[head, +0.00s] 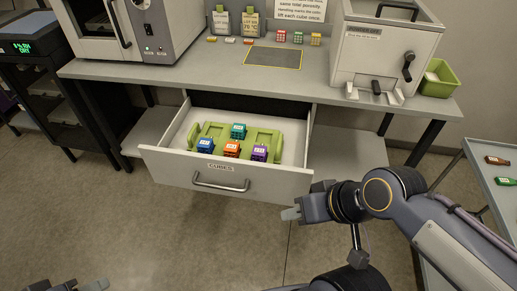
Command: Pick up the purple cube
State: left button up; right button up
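The purple cube (260,153) has a white label on top and sits at the right end of the front row in a green holder (211,130) inside the open drawer (222,171). Orange (231,149) and blue (205,145) cubes stand to its left, and a teal cube (238,131) stands behind. My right gripper (287,213) is in front of the drawer's right part, apart from the purple cube; whether its fingers are spread is unclear. My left gripper (80,287) barely shows at the bottom left edge, cut off by the frame.
The drawer front bears a handle (221,185) and a "CUBES" label. A side table (490,185) stands at right. Floor ahead is clear.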

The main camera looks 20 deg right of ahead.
aim_at(260, 153)
jog(key=k+l+z, duration=0.15)
jog(key=z, duration=3)
jog(key=u, duration=2.45)
jog(key=i+l+u, duration=0.2)
jog(key=u, duration=0.25)
jog(key=i+l+u, duration=0.15)
jog(key=l+u, duration=1.55)
jog(key=k+l+u, duration=0.1)
jog(key=l+u, duration=0.35)
jog(key=k+l+u, duration=0.2)
jog(key=l+u, duration=0.2)
